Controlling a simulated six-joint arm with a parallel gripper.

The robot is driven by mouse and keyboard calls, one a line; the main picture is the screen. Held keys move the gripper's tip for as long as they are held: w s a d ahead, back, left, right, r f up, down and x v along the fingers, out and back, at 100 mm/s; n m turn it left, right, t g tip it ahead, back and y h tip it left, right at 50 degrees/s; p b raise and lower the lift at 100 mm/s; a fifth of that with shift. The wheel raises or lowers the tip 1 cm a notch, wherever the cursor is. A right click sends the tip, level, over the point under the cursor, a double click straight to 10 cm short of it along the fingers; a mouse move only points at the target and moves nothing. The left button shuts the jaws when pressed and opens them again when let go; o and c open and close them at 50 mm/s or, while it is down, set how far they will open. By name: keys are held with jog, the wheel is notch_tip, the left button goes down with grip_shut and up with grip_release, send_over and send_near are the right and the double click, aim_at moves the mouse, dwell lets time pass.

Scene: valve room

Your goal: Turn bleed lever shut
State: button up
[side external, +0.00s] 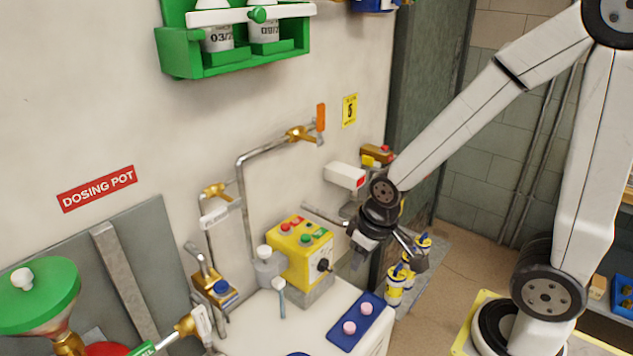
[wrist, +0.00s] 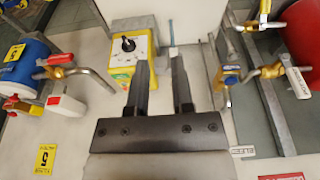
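A small white tag (wrist: 243,152) near the wall, right of my gripper in the wrist view, seems to read "BLEED", but its print is small. A brass valve with a blue top (wrist: 228,75) is in line with it, at the right of my fingers; the side view shows it (side external: 219,287) low at the wall. I cannot tell for certain which handle is the bleed lever or how it is turned. My gripper (wrist: 160,65) is open and empty, its two dark fingers apart. In the side view my gripper (side external: 412,250) is right of the yellow control box, away from the brass valves.
The yellow control box (side external: 302,250) with a black knob stands on the white bench. A blue tray (side external: 355,326) with pink pieces lies in front. An orange-handled valve (side external: 320,117) and a white lever (side external: 345,176) project from the wall. A green funnel (side external: 42,290) is at left.

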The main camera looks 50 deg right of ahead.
jog(key=o, duration=0.4)
jog(key=shift+w, duration=0.2)
jog(key=shift+c, duration=0.2)
jog(key=shift+o, duration=0.3)
jog(key=shift+w+a+n+t, duration=0.1)
jog(key=shift+w+n+t, duration=0.2)
jog(key=shift+n, duration=0.1)
jog(key=n+t+y, duration=0.7)
jog(key=n+t, duration=0.6)
jog(key=n, duration=0.9)
send_near(214, 221)
jog(key=shift+x, duration=2.4)
jog(key=shift+w, duration=0.1)
jog(key=shift+x, duration=3.8)
jog(key=shift+r, duration=0.1)
jog(key=shift+c, duration=0.2)
